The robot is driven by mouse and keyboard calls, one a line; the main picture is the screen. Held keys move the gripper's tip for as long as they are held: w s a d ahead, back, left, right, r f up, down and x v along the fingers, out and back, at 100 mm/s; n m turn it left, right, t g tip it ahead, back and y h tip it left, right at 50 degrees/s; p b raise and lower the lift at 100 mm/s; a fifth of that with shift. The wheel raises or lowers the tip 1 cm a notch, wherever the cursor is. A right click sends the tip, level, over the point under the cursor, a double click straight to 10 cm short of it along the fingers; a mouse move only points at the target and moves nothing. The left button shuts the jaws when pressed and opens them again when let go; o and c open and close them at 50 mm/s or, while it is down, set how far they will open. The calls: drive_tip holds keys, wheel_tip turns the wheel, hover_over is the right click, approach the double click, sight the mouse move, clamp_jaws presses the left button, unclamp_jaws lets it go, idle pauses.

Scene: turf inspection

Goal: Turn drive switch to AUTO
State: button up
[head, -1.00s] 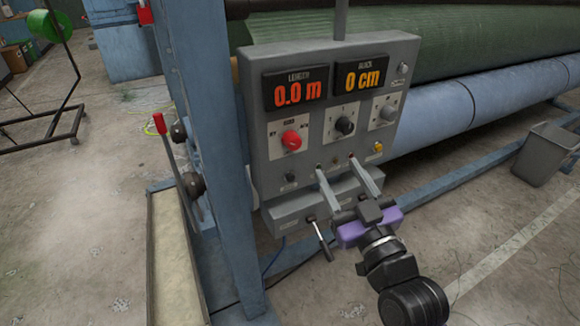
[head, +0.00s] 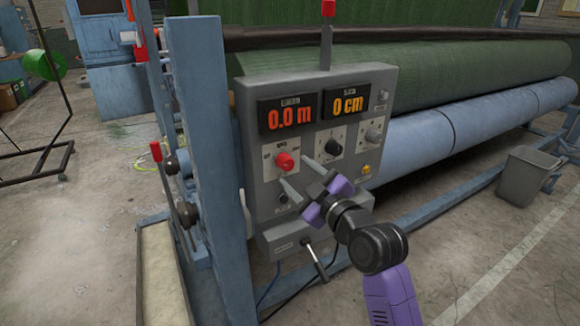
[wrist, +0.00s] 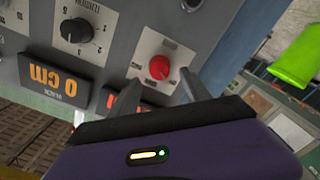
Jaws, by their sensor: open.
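A red knob (head: 284,161) sits on a pale plate on the grey control panel (head: 250,95), below the red length display. It also shows in the wrist view (wrist: 159,67). The small labels around it are too blurred to read, so I cannot tell which one is AUTO. My gripper (head: 294,170) is open, its two grey fingers pointing at the panel just beside and below the knob in the head view. In the wrist view the fingertips lie on either side of the knob's lower edge. I cannot tell whether they touch it.
A black numbered knob (head: 333,146), a grey knob (head: 373,136) and a yellow button (head: 365,170) are on the panel. A lever (head: 317,263) sticks out below. A blue post (head: 202,150) stands close to the left. A grey bin (head: 528,175) stands at right.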

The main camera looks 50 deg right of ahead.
sight(288, 165)
drive_tip(key=shift+x, duration=1.95)
clamp_jaws()
